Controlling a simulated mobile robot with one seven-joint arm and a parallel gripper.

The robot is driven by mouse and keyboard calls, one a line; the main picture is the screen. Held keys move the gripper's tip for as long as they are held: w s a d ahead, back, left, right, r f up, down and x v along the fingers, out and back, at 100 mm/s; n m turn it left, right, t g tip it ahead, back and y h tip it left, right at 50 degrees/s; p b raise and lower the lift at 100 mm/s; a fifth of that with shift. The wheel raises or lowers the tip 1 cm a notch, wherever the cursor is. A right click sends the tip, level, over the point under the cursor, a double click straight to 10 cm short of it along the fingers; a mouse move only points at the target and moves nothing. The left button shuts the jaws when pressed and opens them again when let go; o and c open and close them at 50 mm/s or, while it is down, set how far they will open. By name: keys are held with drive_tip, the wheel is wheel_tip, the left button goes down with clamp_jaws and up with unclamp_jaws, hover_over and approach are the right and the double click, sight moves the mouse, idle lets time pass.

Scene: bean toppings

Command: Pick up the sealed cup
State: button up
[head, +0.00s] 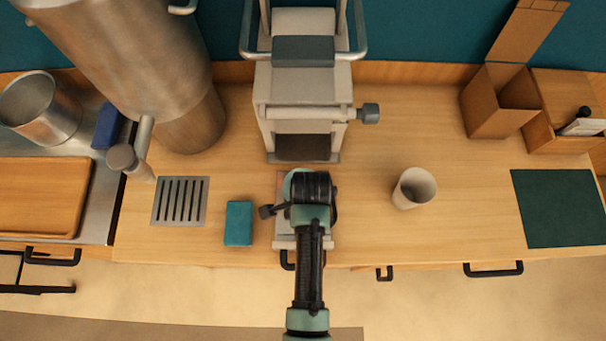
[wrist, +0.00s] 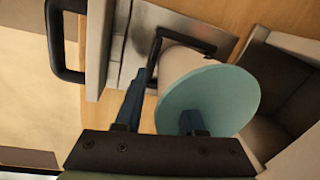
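The sealed cup shows in the wrist view as a pale body (wrist: 178,64) with a round teal lid (wrist: 215,100) facing the camera. In the head view only part of its pale teal lid (head: 291,184) shows, in front of the machine; my arm hides the rest. My gripper (wrist: 165,100) has its two blue fingers apart. The left finger stands left of the cup with a gap to the lid. The right finger overlaps the lid's lower part; whether it touches is unclear. In the head view my gripper (head: 308,200) is above the cup's place, its fingers hidden.
The grey machine (head: 292,85) stands just behind the cup, and a dark bracket (wrist: 186,38) runs near the cup's body. A teal block (head: 239,223) lies left of my gripper. An open pale cup (head: 414,188) stands right, with free counter around it.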

drive_tip(key=shift+w+f, duration=0.1)
drive_tip(key=shift+f, duration=0.5)
clamp_jaws()
drive_tip(key=shift+r, duration=0.1)
idle(0.9)
